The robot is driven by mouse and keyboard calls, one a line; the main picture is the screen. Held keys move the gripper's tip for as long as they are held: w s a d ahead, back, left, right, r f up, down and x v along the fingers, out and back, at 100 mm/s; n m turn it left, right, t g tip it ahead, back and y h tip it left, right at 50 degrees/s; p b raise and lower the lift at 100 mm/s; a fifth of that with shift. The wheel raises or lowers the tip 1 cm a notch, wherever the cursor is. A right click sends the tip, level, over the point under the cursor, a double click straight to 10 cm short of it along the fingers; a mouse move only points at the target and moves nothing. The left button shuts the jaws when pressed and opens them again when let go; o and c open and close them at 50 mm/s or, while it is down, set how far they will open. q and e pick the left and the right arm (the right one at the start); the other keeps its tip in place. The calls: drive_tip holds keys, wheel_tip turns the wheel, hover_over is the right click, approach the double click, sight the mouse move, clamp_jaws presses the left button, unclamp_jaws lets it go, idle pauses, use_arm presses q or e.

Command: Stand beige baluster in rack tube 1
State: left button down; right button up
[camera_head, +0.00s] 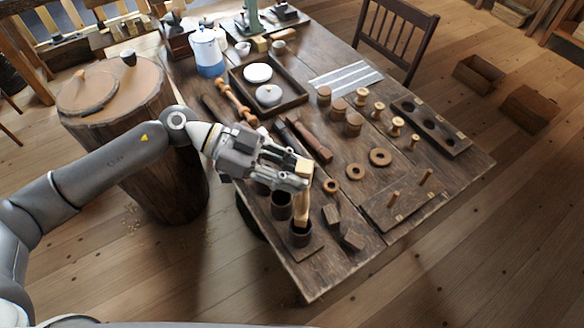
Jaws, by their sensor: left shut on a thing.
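My left gripper (298,178) reaches in from the left and is shut on the beige baluster (303,208), a pale turned piece of wood. The baluster hangs roughly upright from the fingers. Its lower end is at the mouth of the nearest dark rack tube (300,238); I cannot tell how far inside it is. Another dark tube (280,208) of the rack stands behind it, and a further one is partly hidden under my gripper. No tube number is readable. My right gripper is not in view.
Small dark blocks (352,240) lie right of the rack. A board with two pegs (400,205) and wooden rings (380,157) lie farther right. A tray with white lidded dishes (268,95) and a turned spindle (235,102) are behind. A stump (120,125) stands left of the table.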

use_arm(q)
drive_tip(key=shift+f, duration=0.15)
drive_tip(key=shift+f, duration=0.5)
idle(0.4)
wheel_tip(320, 180, down, 2)
drive_tip(key=shift+f+b, duration=0.25)
drive_tip(key=shift+b, duration=0.2)
drive_tip(key=shift+f, duration=0.1)
idle(0.4)
drive_tip(key=shift+f, duration=1.4)
